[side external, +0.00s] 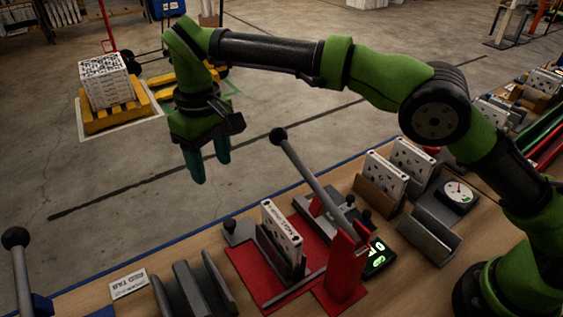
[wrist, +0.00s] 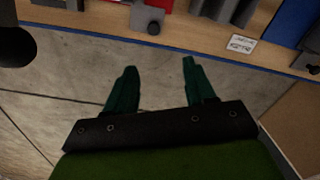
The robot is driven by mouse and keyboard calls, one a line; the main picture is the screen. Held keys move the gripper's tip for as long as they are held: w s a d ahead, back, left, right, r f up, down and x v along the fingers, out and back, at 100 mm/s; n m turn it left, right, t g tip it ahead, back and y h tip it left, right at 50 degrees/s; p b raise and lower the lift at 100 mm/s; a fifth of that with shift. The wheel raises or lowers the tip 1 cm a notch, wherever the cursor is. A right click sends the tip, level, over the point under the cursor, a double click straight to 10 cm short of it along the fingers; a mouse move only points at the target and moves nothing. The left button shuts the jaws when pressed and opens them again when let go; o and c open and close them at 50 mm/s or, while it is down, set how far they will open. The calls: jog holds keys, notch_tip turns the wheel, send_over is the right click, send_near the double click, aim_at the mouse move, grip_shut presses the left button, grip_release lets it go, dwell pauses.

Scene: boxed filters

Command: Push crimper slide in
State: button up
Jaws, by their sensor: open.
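The crimper has a red base plate (side external: 246,280), a red post (side external: 346,270) and a long grey lever (side external: 311,180) with a black ball knob, raised and slanting. A white boxed filter (side external: 282,236) stands upright in a grey holder on the plate. A grey block with a dark knob (side external: 235,230) sits at the plate's table-edge side; it also shows in the wrist view (wrist: 148,20). I cannot tell how far in the slide is. My gripper (side external: 207,180) is open and empty, fingers down, beyond the table edge and left of the lever. Its green fingers (wrist: 159,68) are apart.
More filters stand in brown and grey holders (side external: 380,190) behind the crimper, beside a round dial gauge (side external: 457,194). Empty grey racks (side external: 195,292) and a white label card (side external: 128,284) lie at left. Another ball-knob lever (side external: 17,245) stands far left.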

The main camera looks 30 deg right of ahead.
aim_at(226, 224)
jog(key=f, duration=1.6)
jog(key=shift+d+f, duration=0.2)
jog(key=d, duration=0.6)
jog(key=shift+d+f, duration=0.15)
jog(key=shift+d, duration=0.15)
jog(key=a, duration=0.7)
jog(key=shift+a+r, duration=0.2)
jog(key=shift+a, duration=0.05)
notch_tip(226, 224, up, 17)
jog(key=d+r+m+t+y, duration=0.1)
jog(key=d+r, duration=0.4)
jog(key=d, duration=0.3)
jog(key=s+d+r+m+t, duration=0.1)
jog(key=d+r, duration=0.5)
jog(key=d, duration=0.2)
jog(key=shift+s+d+m+y, duration=0.15)
jog(key=shift+s+m+y, duration=0.15)
jog(key=shift+m+y, duration=0.1)
jog(key=shift+r, duration=0.1)
